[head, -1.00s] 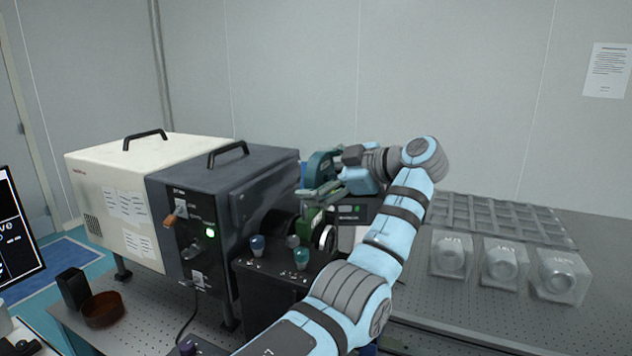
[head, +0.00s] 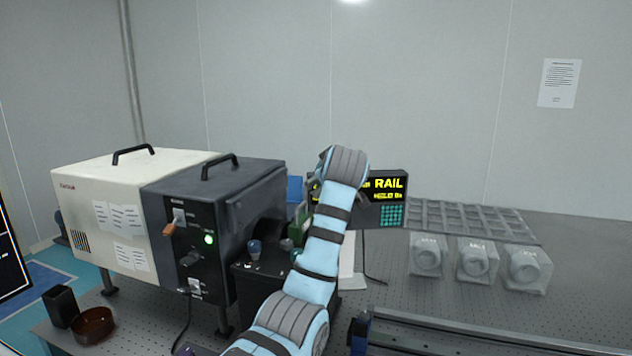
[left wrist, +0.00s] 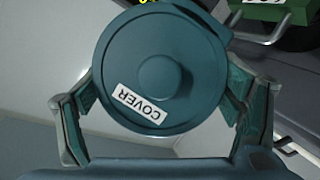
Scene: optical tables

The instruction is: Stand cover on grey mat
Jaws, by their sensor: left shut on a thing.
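The cover (left wrist: 160,70) is a round teal disc with a central knob and a white "COVER" label that reads upside down in the left wrist view. My left gripper (left wrist: 165,92) is shut on it, one finger on each side of its rim. In the head view my own arm hides the cover and this gripper. A pale flat sheet (head: 348,265) shows just right of my arm; I cannot tell whether it is the grey mat. My right gripper is out of view.
A cream and dark grey instrument box (head: 215,215) stands left of my arm. A display reading "RAIL" (head: 387,200) stands behind on the right. Several clear-boxed parts (head: 476,262) sit before an empty grid tray (head: 460,220). A dark rail (head: 480,335) runs along the front right.

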